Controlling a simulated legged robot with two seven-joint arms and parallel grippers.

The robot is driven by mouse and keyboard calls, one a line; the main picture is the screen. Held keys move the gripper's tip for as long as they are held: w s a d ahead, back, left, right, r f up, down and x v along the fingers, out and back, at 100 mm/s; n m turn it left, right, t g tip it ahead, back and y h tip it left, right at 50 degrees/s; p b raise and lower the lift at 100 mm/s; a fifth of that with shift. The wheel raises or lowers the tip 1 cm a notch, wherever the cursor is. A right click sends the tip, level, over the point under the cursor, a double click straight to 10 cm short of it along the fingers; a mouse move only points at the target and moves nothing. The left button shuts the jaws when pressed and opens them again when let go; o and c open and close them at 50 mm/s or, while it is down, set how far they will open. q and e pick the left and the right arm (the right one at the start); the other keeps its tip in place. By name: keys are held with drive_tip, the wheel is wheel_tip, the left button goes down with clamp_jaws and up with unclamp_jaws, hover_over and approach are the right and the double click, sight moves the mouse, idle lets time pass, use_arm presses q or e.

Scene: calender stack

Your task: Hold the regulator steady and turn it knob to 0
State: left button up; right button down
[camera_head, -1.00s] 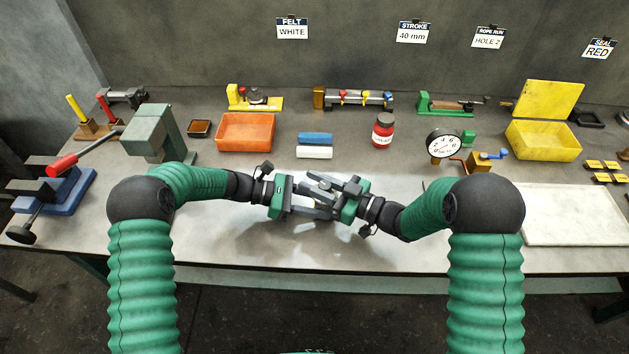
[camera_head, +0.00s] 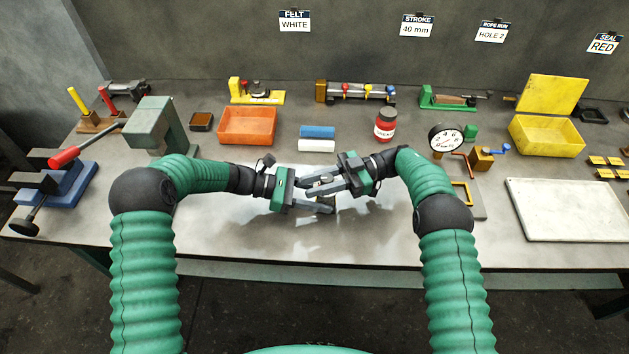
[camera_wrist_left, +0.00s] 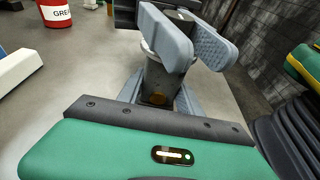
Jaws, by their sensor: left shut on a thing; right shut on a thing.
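The regulator, a small dark block, is mostly hidden between my two grippers above the front middle of the table. A dark, brownish part of it (camera_head: 328,202) shows below the fingers. In the left wrist view its dark body (camera_wrist_left: 158,82) has a round brass-coloured spot low on its face. My left gripper (camera_head: 316,202) is shut on the regulator's body. My right gripper (camera_head: 322,184) comes in from the right, its fingers shut around the regulator's upper end; they also show in the left wrist view (camera_wrist_left: 185,38).
Behind the grippers lie a blue block (camera_head: 317,131) and a white block (camera_head: 316,146). A red jar (camera_head: 385,128), an orange bin (camera_head: 247,128) and a dial gauge (camera_head: 446,138) stand farther back. A white tray (camera_head: 562,229) lies at right. The front table strip is clear.

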drive_tip(key=shift+s+a+n+g+h, duration=0.15)
drive_tip(key=shift+n+g+h, duration=0.25)
drive_tip(key=shift+n+g, duration=0.25)
drive_tip(key=shift+g, duration=0.35)
drive_tip(key=shift+d+n, duration=0.2)
drive_tip(key=shift+n, duration=0.05)
drive_tip(key=shift+d, duration=0.1)
drive_tip(key=c, duration=1.1)
unclamp_jaws()
wheel_tip(320, 180, up, 10)
drive_tip(key=shift+f, duration=0.1)
